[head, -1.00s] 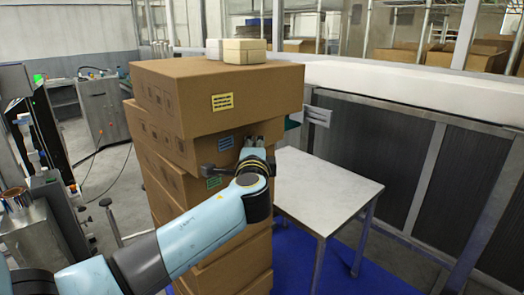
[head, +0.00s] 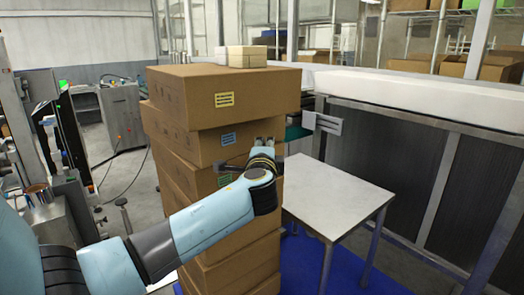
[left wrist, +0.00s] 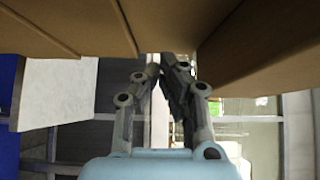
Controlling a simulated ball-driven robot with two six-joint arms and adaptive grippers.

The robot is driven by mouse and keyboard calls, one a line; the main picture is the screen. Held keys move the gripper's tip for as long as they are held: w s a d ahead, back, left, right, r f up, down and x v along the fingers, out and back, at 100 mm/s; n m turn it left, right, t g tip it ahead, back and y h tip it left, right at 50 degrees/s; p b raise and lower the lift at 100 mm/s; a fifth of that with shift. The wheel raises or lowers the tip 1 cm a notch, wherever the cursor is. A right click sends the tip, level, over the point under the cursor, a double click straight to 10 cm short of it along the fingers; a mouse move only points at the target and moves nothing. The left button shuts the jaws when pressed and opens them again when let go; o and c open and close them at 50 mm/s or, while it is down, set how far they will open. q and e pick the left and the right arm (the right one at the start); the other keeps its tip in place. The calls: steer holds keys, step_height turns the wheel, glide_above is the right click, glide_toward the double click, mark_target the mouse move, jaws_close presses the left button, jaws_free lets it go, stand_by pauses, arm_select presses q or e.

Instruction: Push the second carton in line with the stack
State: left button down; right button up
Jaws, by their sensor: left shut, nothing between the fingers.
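A tall stack of brown cartons stands in the middle of the head view. The top carton (head: 260,92) has a yellow label. The second carton (head: 210,150), with a blue label, juts out to the left beneath it, and its right end stops short of the top carton's right end. My left gripper (head: 265,142) is shut and empty, its fingertips at the right part of the second carton's front face. In the left wrist view the shut fingers (left wrist: 160,72) reach up to a brown carton face; I cannot tell whether they touch. My right gripper is out of view.
A white-topped table (head: 335,195) stands right of the stack on a blue mat (head: 305,265). A long counter (head: 420,95) runs behind it. Machinery stands at the left.

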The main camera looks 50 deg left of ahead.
arm_select(q)
steer(key=b+v, duration=0.2)
steer(key=v, duration=0.8)
steer(key=shift+f, duration=0.15)
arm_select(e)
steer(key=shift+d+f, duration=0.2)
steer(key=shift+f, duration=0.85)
